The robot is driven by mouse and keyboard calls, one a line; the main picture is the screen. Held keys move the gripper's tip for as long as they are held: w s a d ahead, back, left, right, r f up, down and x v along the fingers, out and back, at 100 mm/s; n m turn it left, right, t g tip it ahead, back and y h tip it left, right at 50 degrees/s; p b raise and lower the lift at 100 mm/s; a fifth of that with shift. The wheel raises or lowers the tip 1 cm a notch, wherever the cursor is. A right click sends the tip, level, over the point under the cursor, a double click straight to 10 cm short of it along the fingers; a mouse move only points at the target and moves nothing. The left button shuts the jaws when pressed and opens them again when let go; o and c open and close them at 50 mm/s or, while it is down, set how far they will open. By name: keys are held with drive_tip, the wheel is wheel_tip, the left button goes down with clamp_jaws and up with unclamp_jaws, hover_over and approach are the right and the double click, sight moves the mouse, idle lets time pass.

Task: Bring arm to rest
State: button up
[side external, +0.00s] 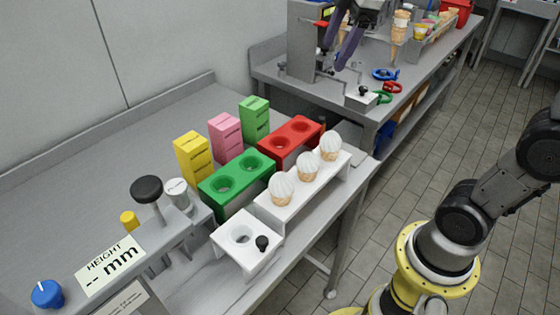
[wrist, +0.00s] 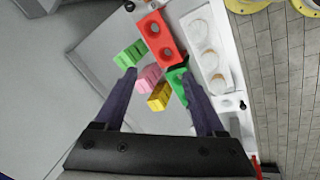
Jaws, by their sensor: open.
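My gripper (side external: 336,52) shows at the top of the side external view, its dark fingers apart above the far bench. In the wrist view my gripper (wrist: 159,72) is open, with nothing between the fingers held. Beyond the fingertips, well below, are a pink block (wrist: 150,78), a yellow block (wrist: 160,97) and a light green block (wrist: 129,55).
On the near bench, a white rack (side external: 308,192) holds three white-topped cones. A green holder (side external: 237,184) and red holder (side external: 291,142) have empty-looking holes. Yellow, pink and green blocks stand behind. A height gauge (side external: 147,190) stands at front left. The far bench (side external: 430,65) carries equipment and cones.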

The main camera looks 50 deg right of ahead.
drive_tip(key=s+a+f+m, duration=0.2)
drive_tip(key=s+f+m, duration=0.3)
drive_tip(key=s, duration=0.3)
drive_tip(key=s+a+f+m+t, duration=0.1)
drive_tip(key=s+f+m, duration=0.5)
drive_tip(key=s, duration=0.2)
drive_tip(key=shift+a+f+t, duration=0.3)
drive_tip(key=shift+a+f, duration=0.1)
